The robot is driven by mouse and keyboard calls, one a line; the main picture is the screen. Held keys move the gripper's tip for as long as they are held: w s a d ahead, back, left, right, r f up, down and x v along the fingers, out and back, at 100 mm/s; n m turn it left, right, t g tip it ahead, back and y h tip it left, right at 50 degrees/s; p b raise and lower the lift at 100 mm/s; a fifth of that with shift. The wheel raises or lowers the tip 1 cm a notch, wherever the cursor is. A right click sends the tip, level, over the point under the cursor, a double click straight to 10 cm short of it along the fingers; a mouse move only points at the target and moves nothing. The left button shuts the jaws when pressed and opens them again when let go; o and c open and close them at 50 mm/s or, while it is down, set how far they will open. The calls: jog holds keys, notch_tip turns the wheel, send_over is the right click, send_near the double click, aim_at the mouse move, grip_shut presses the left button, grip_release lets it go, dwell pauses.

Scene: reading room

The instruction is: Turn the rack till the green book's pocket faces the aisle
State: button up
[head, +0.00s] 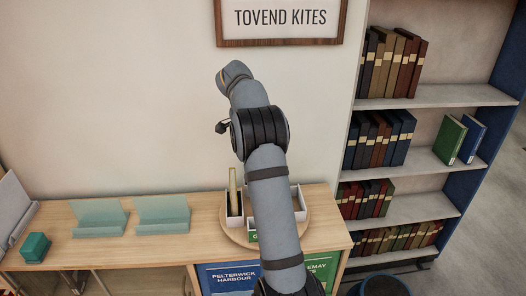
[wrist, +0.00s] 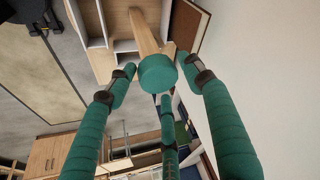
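The rack is a white divided holder (head: 236,221) on a round wooden turntable (head: 231,234), on the wooden counter. My arm crosses in front and hides much of it. A thin cream book or panel (head: 233,190) stands upright in its left pocket. A green label (head: 252,236) shows low on the rack's front, mostly covered by my arm. A green book (head: 449,140) leans on a bookcase shelf.
Two pale green stands (head: 161,214) and a teal box (head: 35,247) sit on the counter at left. A bookcase (head: 428,96) with several books, including a blue one (head: 471,140), stands at right. Blue and green signs (head: 232,279) hang on the counter front. A dark round bin (head: 384,286) is below.

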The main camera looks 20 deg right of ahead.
jog(key=shift+o, duration=1.3)
jog(key=v, duration=1.2)
jog(key=shift+f, duration=0.15)
jog(key=x, duration=1.2)
